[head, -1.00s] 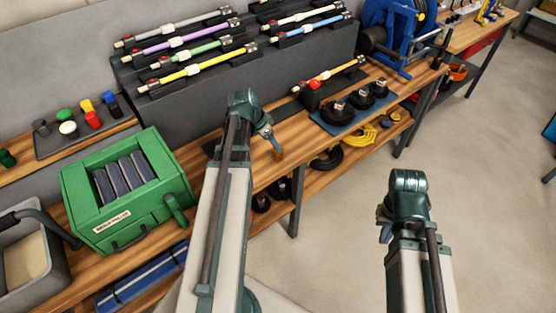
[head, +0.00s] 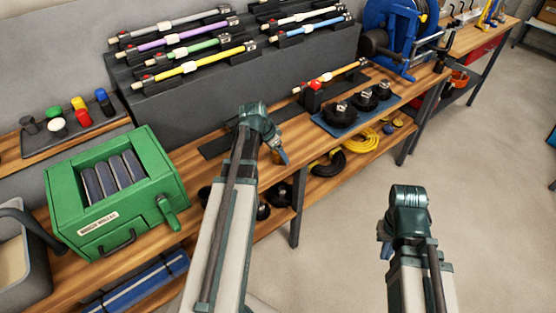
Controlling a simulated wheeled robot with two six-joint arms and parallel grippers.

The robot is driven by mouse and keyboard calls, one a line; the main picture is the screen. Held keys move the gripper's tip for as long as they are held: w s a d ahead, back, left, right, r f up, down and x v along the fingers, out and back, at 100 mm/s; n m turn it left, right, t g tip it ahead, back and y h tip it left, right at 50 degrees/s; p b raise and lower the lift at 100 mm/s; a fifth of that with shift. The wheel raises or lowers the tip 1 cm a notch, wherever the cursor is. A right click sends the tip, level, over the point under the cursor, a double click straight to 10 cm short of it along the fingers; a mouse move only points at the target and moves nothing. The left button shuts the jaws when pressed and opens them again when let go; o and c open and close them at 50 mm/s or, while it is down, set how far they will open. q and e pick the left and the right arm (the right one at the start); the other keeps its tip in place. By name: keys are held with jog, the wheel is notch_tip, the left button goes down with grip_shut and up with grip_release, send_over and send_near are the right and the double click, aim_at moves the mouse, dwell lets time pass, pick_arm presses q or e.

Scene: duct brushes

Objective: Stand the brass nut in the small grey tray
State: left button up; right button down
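I cannot make out a brass nut for certain in the head view. I cannot pick out a small grey tray for certain either. My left gripper (head: 280,154) hangs over the front edge of the wooden bench, left of a blue mat with black round fittings. It is small and angled, so its fingers are unclear. My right gripper (head: 384,240) is over the open floor, right of the bench. It is mostly hidden behind its own wrist, and its finger opening cannot be seen.
A green box with dark rollers (head: 60,185) stands on the bench (head: 190,195) at left, beside a grey bucket (head: 30,285). A dark tray (head: 52,140) holds coloured caps. Coloured rods lie on a dark rack (head: 185,110). A blue mat (head: 340,129) bears black fittings. Floor at right is clear.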

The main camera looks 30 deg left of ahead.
pick_arm(q)
jog(key=shift+r, duration=0.1)
pick_arm(e)
jog(key=shift+r, duration=0.1)
pick_arm(q)
grip_shut()
dwell(0.3)
